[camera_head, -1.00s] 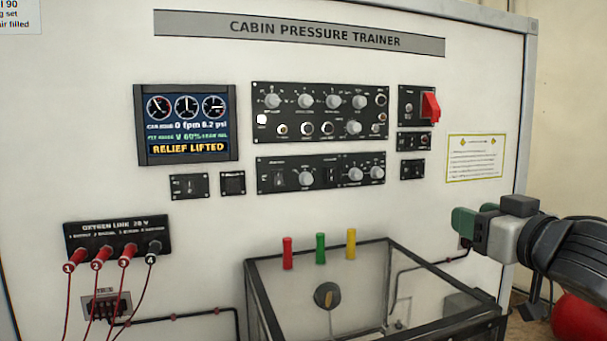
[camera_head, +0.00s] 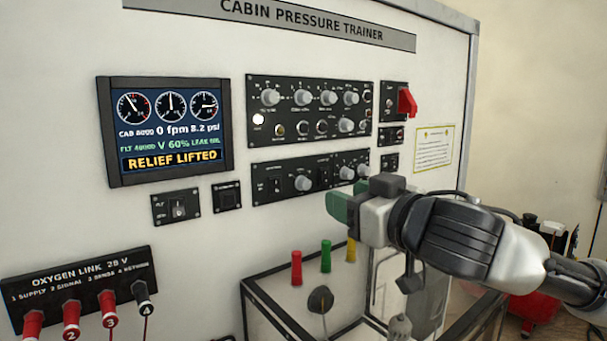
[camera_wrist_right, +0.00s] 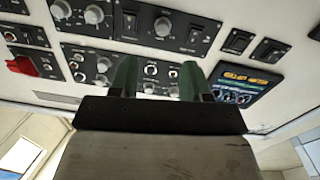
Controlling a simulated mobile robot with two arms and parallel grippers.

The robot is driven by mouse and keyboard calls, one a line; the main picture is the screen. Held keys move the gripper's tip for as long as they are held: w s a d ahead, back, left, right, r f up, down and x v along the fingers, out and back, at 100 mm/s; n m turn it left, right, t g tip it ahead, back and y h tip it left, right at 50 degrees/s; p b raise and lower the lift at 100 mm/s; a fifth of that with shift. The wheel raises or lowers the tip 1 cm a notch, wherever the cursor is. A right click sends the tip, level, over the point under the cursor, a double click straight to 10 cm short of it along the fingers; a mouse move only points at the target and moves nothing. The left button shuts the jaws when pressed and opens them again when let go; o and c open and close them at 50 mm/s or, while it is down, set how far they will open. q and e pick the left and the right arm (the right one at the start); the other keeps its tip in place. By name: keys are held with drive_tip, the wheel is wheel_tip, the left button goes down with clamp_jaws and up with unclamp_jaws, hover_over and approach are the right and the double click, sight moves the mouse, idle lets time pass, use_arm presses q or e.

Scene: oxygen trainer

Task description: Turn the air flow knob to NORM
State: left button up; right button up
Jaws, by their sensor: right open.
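The upper panel (camera_head: 290,112) has more grey knobs. The lettering is too small to tell which is the air flow knob or where NORM lies. My right gripper (camera_head: 338,207), with green fingertips, is in front of and below the lower panel's right part. In the right wrist view its fingers (camera_wrist_right: 158,76) are open and apart, nothing between them, with the panels beyond appearing upside down. My left gripper is not in view.
The display (camera_head: 170,130) reads RELIEF LIFTED. A red switch guard (camera_head: 407,102) sits right of the panels. Red-plugged cables hang at the oxygen link panel (camera_head: 78,285).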

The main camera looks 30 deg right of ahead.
sight(307, 184)
drive_tip(key=w+p, duration=0.4)
drive_tip(key=w, duration=0.1)
drive_tip(key=w+a+p, duration=0.1)
drive_tip(key=w+p, duration=0.2)
drive_tip(key=shift+w+r, duration=0.15)
drive_tip(key=shift+r, duration=0.05)
drive_tip(key=shift+w+d+f, duration=0.1)
drive_tip(key=shift+w+d, duration=0.05)
drive_tip(key=shift+w, duration=0.2)
drive_tip(key=shift+w+f+p, duration=0.15)
drive_tip(key=shift+w+p, duration=0.15)
drive_tip(key=shift+w, duration=0.1)
clamp_jaws()
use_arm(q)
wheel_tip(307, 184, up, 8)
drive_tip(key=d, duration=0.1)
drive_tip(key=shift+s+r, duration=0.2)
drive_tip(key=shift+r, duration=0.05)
